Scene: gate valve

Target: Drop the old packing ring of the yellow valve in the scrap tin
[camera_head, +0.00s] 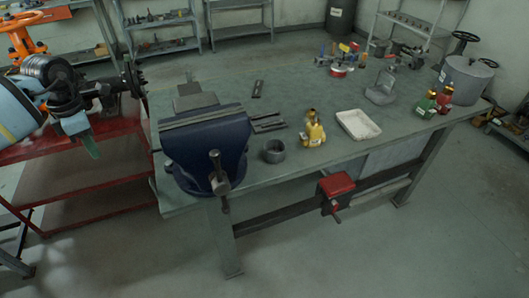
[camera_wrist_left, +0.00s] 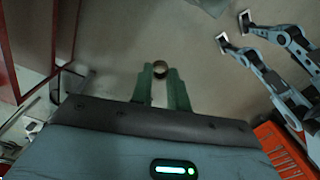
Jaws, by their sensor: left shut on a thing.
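My left gripper (camera_head: 91,150) hangs at the left of the head view, in front of the red shelf unit and left of the bench. The ring cannot be made out in the head view. The yellow valve (camera_head: 313,131) stands on the bench near its front edge. A small round grey open tin (camera_head: 274,151), likely the scrap tin, stands left of it. My right gripper is not in view.
A large blue vise (camera_head: 205,145) stands on the bench between my left gripper and the tin. A white tray (camera_head: 358,124) lies right of the yellow valve. Red and green valves (camera_head: 436,100) and a grey pot (camera_head: 467,80) stand at the right end. Flat dark bars lie behind the tin.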

